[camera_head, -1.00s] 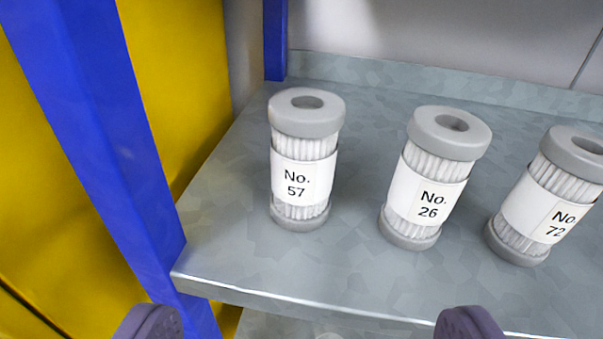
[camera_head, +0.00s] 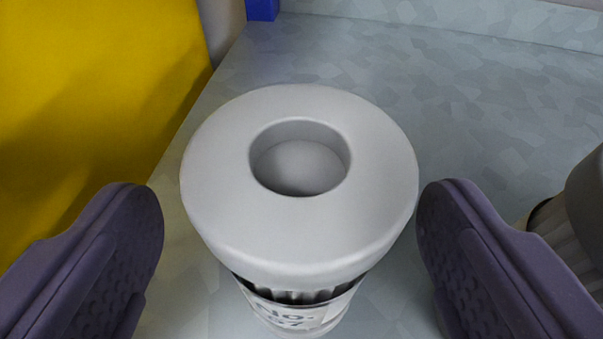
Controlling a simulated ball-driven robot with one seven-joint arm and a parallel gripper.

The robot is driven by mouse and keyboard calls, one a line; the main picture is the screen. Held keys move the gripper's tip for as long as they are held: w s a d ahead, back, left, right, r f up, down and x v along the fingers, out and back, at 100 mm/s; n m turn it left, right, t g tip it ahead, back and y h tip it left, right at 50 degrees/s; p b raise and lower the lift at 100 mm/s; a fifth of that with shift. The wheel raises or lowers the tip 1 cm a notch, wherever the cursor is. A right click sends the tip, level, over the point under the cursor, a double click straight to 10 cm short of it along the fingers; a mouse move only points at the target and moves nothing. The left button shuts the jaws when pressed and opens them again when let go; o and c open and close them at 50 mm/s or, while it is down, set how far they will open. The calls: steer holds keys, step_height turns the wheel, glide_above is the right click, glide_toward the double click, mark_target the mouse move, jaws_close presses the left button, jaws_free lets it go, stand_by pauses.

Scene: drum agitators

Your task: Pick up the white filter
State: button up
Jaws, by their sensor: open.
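A white pleated filter (camera_head: 300,235) with a pale grey ring-shaped cap stands upright on the shelf in the middle of the view. Its label is partly visible below the cap and reads "No." with part of a number. My gripper (camera_head: 290,225) is open. One purple-grey finger is left of the filter and the other is right of it. A gap shows between each finger and the cap. The lower part of the filter is mostly hidden under its cap.
A second filter (camera_head: 585,225) stands close to the right finger, cut off by the picture edge. The grey metal shelf (camera_head: 450,95) is bare behind the filter. A yellow panel (camera_head: 90,90) and a blue post (camera_head: 262,9) are at the left and back.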

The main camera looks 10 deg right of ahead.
steer(key=x, duration=0.4)
steer(key=shift+w+d+f+p, duration=0.1)
steer(key=shift+w+d+p, duration=0.15)
steer(key=shift+p, duration=0.15)
steer(key=shift+s+a, duration=0.1)
steer(key=shift+s, duration=0.05)
steer(key=c, duration=1.1)
steer(key=shift+o, duration=0.2)
